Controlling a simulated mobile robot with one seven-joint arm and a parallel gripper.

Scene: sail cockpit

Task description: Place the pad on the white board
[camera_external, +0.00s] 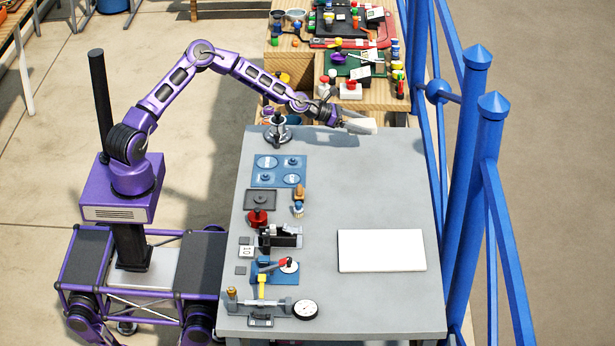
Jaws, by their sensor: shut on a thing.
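The white board (381,251) lies flat on the right front part of the grey table. My gripper (342,121) is above the far edge of the table, well away from the board. It is shut on a pale, flat block (359,126), which looks like the pad. The pad is held raised and slightly tilted, pointing to the right. The fingertips are small here, and the exact grip on the pad is hard to make out.
Small tools and instruments, including a blue tray (279,171), a dark square plate (260,200) and a round dial (305,310), line the table's left side. Its middle is clear. Blue railing posts (478,170) stand along the right edge. A cluttered wooden bench (375,95) stands behind.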

